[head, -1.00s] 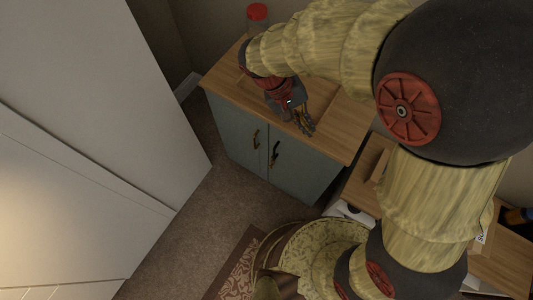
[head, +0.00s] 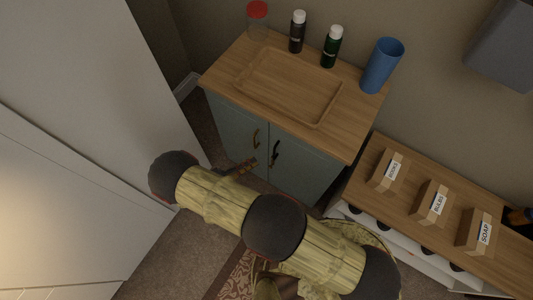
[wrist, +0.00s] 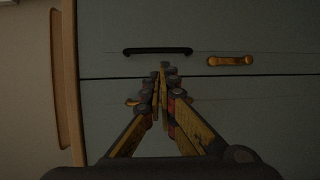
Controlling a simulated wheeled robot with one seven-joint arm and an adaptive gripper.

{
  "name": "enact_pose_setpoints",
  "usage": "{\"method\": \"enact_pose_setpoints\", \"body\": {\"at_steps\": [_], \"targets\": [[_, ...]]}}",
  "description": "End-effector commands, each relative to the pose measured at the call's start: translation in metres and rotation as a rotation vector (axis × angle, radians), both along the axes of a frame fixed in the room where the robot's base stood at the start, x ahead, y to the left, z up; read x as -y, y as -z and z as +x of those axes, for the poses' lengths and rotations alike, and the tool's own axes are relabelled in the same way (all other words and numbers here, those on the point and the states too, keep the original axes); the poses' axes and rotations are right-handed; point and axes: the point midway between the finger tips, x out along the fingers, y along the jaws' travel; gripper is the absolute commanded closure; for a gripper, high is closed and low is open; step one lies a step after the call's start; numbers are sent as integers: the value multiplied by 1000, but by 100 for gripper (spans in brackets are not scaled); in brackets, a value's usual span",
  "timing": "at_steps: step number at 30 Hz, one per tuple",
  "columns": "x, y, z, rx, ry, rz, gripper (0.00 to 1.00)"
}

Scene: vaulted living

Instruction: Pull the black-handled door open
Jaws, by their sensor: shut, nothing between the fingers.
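The black handle (head: 276,150) is on the right door (head: 304,174) of a grey-green cabinet, which looks shut. In the wrist view the black bar handle (wrist: 157,51) lies across the panel, just beyond my fingertips. My gripper (head: 252,163) is low in front of the doors. In the wrist view its fingers (wrist: 163,70) are together and empty, pointing at the door seam close to the black handle. I cannot tell whether they touch the door. A brass handle (head: 256,138) is on the left door (head: 229,129).
A short brass piece (wrist: 230,60) sits beside the black handle. The cabinet top holds a wooden tray (head: 318,124), bottles (head: 331,48), a red-lidded jar (head: 257,22) and a blue cup (head: 382,66). A low shelf with labelled boxes (head: 431,204) stands right; a white wall panel (head: 70,100) is left.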

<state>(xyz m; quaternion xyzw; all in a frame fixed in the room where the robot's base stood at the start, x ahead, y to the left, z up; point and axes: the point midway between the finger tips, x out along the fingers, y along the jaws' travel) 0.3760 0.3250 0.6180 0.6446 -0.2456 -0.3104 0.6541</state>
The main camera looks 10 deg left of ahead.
Motion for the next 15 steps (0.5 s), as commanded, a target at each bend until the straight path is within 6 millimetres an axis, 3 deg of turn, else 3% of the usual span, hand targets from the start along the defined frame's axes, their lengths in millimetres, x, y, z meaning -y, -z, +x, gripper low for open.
{"method": "enact_pose_setpoints", "body": {"at_steps": [3, 8, 15], "targets": [[-7, 22, -9, 51, -71, -16, 100], [-9, 32, -11, 82, -108, -21, 100], [11, 34, 11, 82, -107, -22, 100]]}}
